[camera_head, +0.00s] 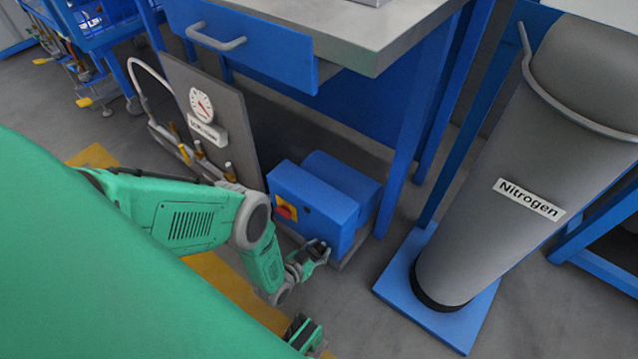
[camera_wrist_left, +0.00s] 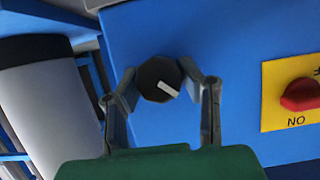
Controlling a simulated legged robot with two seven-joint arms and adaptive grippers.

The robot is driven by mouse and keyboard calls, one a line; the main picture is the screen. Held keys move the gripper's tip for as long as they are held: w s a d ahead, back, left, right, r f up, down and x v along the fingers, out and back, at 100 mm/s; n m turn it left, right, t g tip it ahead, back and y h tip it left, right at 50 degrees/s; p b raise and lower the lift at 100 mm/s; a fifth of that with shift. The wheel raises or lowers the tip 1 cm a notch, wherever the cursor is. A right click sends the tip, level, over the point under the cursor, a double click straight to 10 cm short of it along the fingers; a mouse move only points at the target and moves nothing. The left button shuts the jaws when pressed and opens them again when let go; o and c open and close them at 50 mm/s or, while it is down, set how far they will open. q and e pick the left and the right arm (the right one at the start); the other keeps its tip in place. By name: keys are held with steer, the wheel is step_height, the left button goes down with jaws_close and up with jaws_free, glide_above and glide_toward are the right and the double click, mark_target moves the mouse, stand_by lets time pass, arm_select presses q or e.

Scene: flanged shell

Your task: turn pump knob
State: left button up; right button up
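The pump is a blue box (camera_head: 313,203) on the floor under the workbench. Its black knob (camera_wrist_left: 158,80), with a white pointer mark slanting down to the right, shows on the blue face in the left wrist view. My left gripper (camera_head: 309,259) is low in front of the pump's right part. In the left wrist view its two fingers (camera_wrist_left: 159,76) are apart, one close on each side of the knob. I cannot tell if they press on it. In the head view the knob is not distinguishable near the gripper.
A red switch (camera_head: 287,212) on a yellow plate is left of the gripper; it shows at right in the wrist view (camera_wrist_left: 300,95). A gauge panel (camera_head: 240,135) stands behind my left arm. The Nitrogen cylinder (camera_head: 530,170) stands right, on a blue base (camera_head: 395,290). Bare floor lies between.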

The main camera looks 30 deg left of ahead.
arm_select(q)
steer(key=shift+s, duration=0.1)
steer(key=n+h, duration=0.2)
steer(key=shift+a+f+n, duration=0.1)
steer(key=shift+n, duration=0.2)
steer(key=n+h, duration=0.2)
steer(key=n, duration=0.1)
steer(key=shift+s+f, duration=0.1)
stand_by(0.4)
steer(key=shift+a+n, duration=0.1)
steer(key=shift+n, duration=0.2)
steer(key=o, duration=1.2)
steer(key=shift+c, duration=0.2)
